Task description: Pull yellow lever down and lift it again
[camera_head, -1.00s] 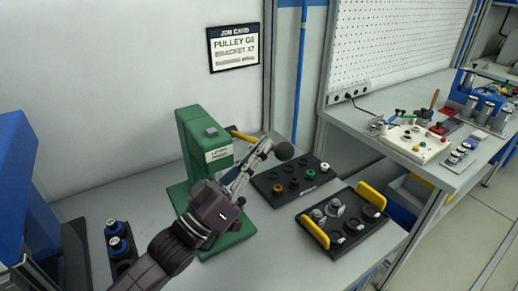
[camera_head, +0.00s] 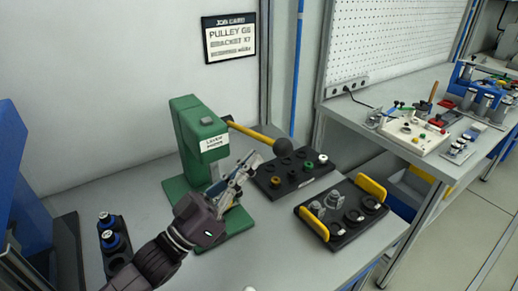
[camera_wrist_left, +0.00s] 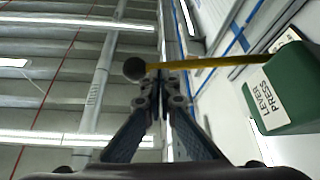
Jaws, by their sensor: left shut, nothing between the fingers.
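The green lever press (camera_head: 205,145) stands on the table. Its yellow lever (camera_head: 250,132) sticks out to the right from the top, sloping slightly down to a black ball knob (camera_head: 282,147). My left gripper (camera_head: 254,159) is shut and empty, just below the lever and left of the knob. In the left wrist view the shut fingertips (camera_wrist_left: 160,76) appear right by the yellow lever (camera_wrist_left: 195,64), near the knob (camera_wrist_left: 134,69); whether they touch it I cannot tell. The press head (camera_wrist_left: 280,90) is at the right there. My right gripper is not in view.
A black tray with coloured rings (camera_head: 295,172) lies right of the press. A black tray with yellow handles (camera_head: 342,232) holds metal parts in front of it. Blue-capped bottles (camera_head: 110,232) stand in a black holder at left. A job card (camera_head: 229,37) hangs on the wall.

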